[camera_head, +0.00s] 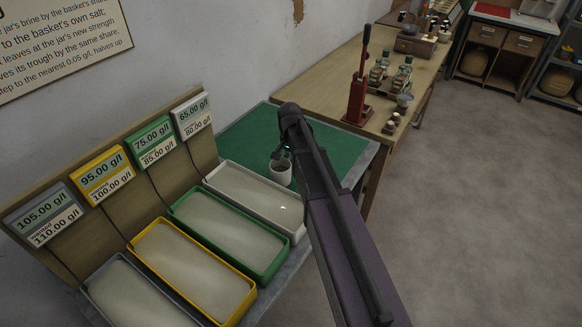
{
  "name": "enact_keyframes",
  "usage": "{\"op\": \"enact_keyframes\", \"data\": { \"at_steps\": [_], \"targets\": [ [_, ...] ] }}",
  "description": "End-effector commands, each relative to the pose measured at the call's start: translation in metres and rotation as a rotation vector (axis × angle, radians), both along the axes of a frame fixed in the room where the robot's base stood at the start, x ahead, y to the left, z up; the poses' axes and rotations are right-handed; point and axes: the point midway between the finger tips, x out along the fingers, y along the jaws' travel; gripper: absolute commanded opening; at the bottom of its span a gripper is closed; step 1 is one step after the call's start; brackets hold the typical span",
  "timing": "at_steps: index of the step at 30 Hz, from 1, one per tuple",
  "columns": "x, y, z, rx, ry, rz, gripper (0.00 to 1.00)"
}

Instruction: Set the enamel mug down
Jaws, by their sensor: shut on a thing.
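The enamel mug (281,173) is pale and upright, in the middle of the head view over the near part of the green mat. My gripper (284,156) reaches it from above and is shut on its rim side. My purple and black arm comes up from the bottom right and hides part of the mat to the right of the mug. I cannot tell whether the mug's base touches the mat. The green mat (238,140) is bare to the left of and behind the mug.
Several liquid-filled troughs stand in front of the mat: white (298,232), green (275,266), yellow (236,315) and grey (97,296). A red lever press (357,98) and bottles (402,78) stand on the wooden bench.

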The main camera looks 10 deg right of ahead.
Motion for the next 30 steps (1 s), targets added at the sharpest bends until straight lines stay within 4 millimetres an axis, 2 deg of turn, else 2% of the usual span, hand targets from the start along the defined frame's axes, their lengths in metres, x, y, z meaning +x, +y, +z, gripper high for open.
{"op": "enact_keyframes", "data": {
  "at_steps": [1, 6, 23, 24, 26, 27, 30],
  "targets": [
    [0.000, 0.000, -0.009, 0.000, 0.000, 0.000, 0.00],
    [0.000, 0.000, -0.016, 0.000, 0.000, 0.000, 0.00],
    [0.000, 0.000, -0.021, 0.000, 0.000, 0.000, 0.00],
    [0.000, 0.000, -0.019, 0.000, 0.000, 0.000, 0.28],
    [0.000, 0.000, -0.019, 0.000, 0.000, 0.000, 0.45],
    [0.000, 0.000, -0.019, 0.000, 0.000, 0.000, 0.50],
    [0.000, 0.000, -0.019, 0.000, 0.000, 0.000, 0.50]
  ]
}}
